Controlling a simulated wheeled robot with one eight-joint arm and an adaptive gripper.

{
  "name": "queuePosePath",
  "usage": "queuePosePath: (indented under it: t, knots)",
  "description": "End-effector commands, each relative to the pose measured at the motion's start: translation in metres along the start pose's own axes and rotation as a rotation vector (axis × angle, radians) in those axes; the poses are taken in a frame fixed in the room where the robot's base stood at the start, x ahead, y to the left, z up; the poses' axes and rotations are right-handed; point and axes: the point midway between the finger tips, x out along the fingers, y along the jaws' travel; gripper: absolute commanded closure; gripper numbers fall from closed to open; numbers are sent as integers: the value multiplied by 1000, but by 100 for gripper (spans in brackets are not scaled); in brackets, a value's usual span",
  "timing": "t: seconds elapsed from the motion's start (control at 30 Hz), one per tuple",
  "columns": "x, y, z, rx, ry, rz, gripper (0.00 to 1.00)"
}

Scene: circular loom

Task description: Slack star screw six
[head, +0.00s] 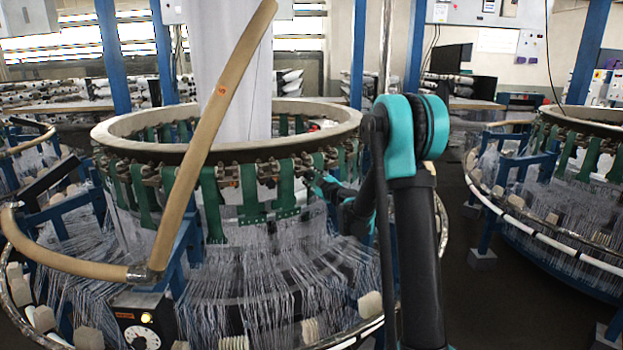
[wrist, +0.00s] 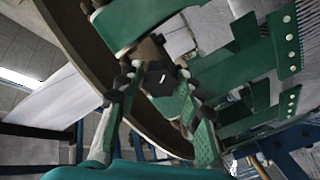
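A dark star-shaped screw head (wrist: 158,78) sits on a brown block at the loom's ring, in the middle of the wrist view. My gripper (wrist: 156,86) has one finger on each side of it in that view. The fingers are spread, with a visible gap on both sides of the screw, and hold nothing. How far the tips are from the screw in depth is hard to tell. In the head view my gripper (head: 325,184) is at the front right of the ring, and the screw there is too small to pick out. I cannot read any screw number.
The circular loom's pale ring (head: 110,133) carries green plates (head: 286,184) and hanging threads close around my gripper. A tan tube (head: 205,130) crosses the left. Another loom (head: 590,160) stands at right, with dark floor (head: 462,250) between.

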Motion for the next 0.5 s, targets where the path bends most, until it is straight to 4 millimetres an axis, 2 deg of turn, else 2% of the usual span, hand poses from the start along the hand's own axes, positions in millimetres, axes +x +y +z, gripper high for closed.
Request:
queuePosePath:
  t: [0.03, 0.1, 0.37, 0.5]
  knots:
    - [0, 0, 0, 1, 0, 0, 54]
    - [0, 0, 0, 2, 0, 0, 48]
    - [0, 0, 0, 4, 0, 0, 48]
    - [-8, 0, 0, 4, 0, 0, 48]
